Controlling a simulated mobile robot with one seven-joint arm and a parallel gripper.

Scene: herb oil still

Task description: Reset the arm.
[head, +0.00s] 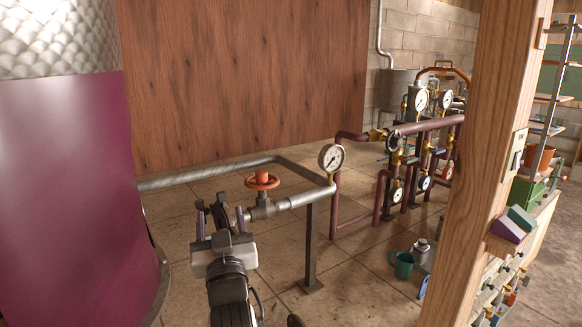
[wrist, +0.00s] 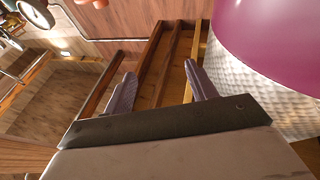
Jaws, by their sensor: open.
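My arm reaches forward from the bottom of the head view, with my gripper (head: 219,211) near the pipe and its red valve wheel (head: 262,181). The two fingers stand apart with nothing between them. In the wrist view my gripper (wrist: 160,85) also shows open and empty, its two grey-purple fingers spread. The fingers appear in front of the valve body in the head view, and I cannot tell how far apart they are in depth.
A large purple tank (head: 70,190) stands close on the left. A pressure gauge (head: 331,158) sits on the pipe. A wooden post (head: 490,150) rises on the right. A green mug (head: 402,264) stands on the tiled floor.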

